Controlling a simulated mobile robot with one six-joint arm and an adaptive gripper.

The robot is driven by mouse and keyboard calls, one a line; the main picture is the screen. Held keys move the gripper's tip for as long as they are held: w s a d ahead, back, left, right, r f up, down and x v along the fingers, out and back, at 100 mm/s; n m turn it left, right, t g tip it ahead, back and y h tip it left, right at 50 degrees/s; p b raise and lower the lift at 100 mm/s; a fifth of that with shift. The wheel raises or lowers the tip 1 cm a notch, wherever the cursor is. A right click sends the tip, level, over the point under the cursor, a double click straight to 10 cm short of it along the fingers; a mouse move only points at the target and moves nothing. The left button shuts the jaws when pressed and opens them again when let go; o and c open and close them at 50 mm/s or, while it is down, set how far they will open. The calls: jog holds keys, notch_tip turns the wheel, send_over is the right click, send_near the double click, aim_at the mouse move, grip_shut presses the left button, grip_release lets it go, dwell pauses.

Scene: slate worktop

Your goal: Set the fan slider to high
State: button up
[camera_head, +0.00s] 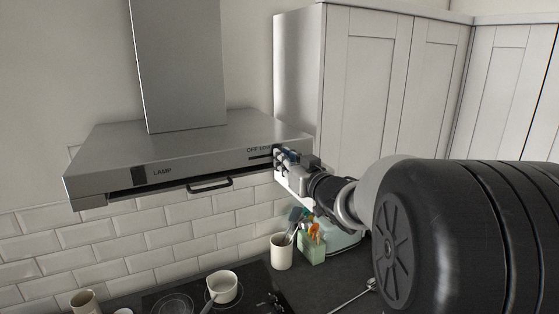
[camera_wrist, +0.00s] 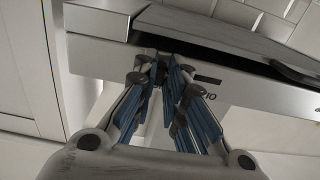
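The range hood (camera_head: 190,151) has a grey front panel with a lamp switch (camera_head: 138,176) and a fan slider slot (camera_head: 261,157) under the words "OFF" and "LOW". The rest of the scale is hidden behind my gripper (camera_head: 283,158), which is at the right end of the panel. In the wrist view, my gripper (camera_wrist: 167,68) has its blue-padded fingers converging close to the panel, with a narrow gap between them. A short dark piece of the slot (camera_wrist: 207,79) shows beside the fingertips. The slider knob is not clearly visible, and I cannot tell whether the fingers grip it.
A bar handle (camera_head: 209,185) projects below the hood. White wall cabinets (camera_head: 365,80) stand close to the right of the gripper. Below are a utensil crock (camera_head: 281,254), a green container (camera_head: 312,250) and a pot (camera_head: 223,287) on the hob.

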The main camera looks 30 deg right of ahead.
jog(key=o, duration=0.4)
jog(key=shift+d, duration=0.2)
jog(key=shift+a, duration=0.1)
jog(key=s, duration=1.2)
